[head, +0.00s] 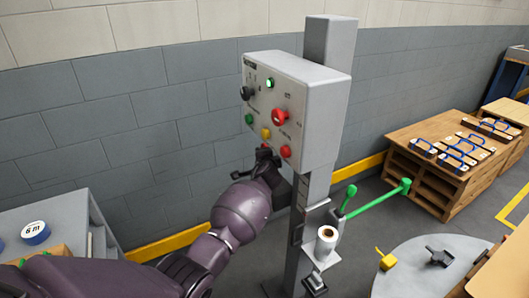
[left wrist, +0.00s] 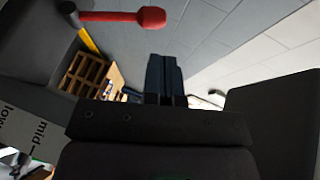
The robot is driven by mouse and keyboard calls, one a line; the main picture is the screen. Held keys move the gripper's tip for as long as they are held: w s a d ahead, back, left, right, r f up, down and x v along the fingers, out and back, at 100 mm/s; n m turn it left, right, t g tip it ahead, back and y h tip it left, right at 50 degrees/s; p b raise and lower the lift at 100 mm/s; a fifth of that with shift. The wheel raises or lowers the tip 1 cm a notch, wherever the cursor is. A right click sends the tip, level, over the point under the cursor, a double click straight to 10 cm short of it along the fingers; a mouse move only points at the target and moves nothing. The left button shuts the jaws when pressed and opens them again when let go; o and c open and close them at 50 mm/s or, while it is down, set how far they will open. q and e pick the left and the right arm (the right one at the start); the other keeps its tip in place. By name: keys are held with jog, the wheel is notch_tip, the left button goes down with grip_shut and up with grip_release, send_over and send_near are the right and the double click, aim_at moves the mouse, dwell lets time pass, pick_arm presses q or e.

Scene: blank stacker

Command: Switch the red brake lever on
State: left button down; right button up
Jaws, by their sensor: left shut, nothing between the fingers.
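In the left wrist view, the red brake lever (left wrist: 120,16) shows at the top left. Its red bar with a rounded end reaches sideways from a dark pivot on a dark grey post. I cannot make it out surely in the head view, where my left arm and the post may hide it. My left gripper (head: 265,157) is just below the lower front of the grey control box (head: 315,100). Its shut fingers (left wrist: 166,78) show in the left wrist view, empty and apart from the lever in that picture. My right gripper is in neither view.
The box's face carries a red emergency knob (head: 280,117) and several coloured buttons. Green handles (head: 380,197) and a white roll (head: 326,238) are on the right of the post (head: 300,235). A wooden shelf (head: 440,175) stands at right; a round grey table (head: 415,270) is nearer.

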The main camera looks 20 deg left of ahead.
pick_arm(q)
jog(key=p+v, duration=0.1)
jog(key=v, duration=0.4)
jog(key=shift+s+d+r, duration=0.15)
jog(key=shift+s+r, duration=0.1)
jog(key=shift+r, duration=0.05)
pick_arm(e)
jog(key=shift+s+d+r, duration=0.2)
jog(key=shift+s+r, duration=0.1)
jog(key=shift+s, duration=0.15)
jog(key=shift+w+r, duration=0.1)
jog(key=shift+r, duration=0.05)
